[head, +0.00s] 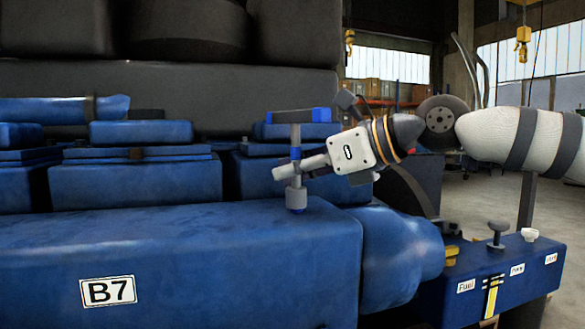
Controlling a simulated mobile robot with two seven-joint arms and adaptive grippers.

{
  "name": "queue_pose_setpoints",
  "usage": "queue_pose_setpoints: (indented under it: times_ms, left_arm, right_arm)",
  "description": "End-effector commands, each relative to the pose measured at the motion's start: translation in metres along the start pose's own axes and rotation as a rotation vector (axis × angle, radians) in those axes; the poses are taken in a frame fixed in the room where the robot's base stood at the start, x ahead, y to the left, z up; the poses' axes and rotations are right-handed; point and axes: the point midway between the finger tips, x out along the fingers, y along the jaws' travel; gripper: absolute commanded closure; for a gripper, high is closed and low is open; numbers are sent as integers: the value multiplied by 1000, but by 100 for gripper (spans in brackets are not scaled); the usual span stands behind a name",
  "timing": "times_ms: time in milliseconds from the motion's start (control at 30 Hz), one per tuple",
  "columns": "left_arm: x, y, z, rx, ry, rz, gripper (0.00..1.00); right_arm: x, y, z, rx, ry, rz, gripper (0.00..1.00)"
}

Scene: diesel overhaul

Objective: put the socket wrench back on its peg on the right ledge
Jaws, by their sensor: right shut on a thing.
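The socket wrench (296,196) is upright, with a blue-and-grey crossbar on top, a thin shaft and a grey socket with a blue lower end. My right gripper (300,168) comes in from the right and is shut on its shaft. The socket end is at the top face of the blue engine block (200,250); I cannot tell if it touches. The right ledge (532,265) is a blue box at the lower right with labels, one reading "Fuel". A grey knob-topped post (498,230) and a white knob (530,234) stand on it. My left gripper is out of view.
A rounded blue cylinder end (395,255) and a small yellow part (452,251) lie between wrench and ledge. Blue covers (140,180) rise behind the block. Open floor shows beyond, at the right.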

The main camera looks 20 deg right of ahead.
Motion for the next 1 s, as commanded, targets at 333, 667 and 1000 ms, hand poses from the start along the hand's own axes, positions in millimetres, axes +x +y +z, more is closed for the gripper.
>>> queue_pose_setpoints:
  times_ms: [333, 667, 1000]
  left_arm:
    - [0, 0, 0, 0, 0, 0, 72]
    - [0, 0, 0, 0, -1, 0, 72]
    - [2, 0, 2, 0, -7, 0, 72]
  right_arm:
    - [2, 0, -7, 1, 0, 0, 72]
    - [2, 0, -6, 0, -1, 0, 70]
    - [-58, -1, 4, 2, -4, -1, 70]
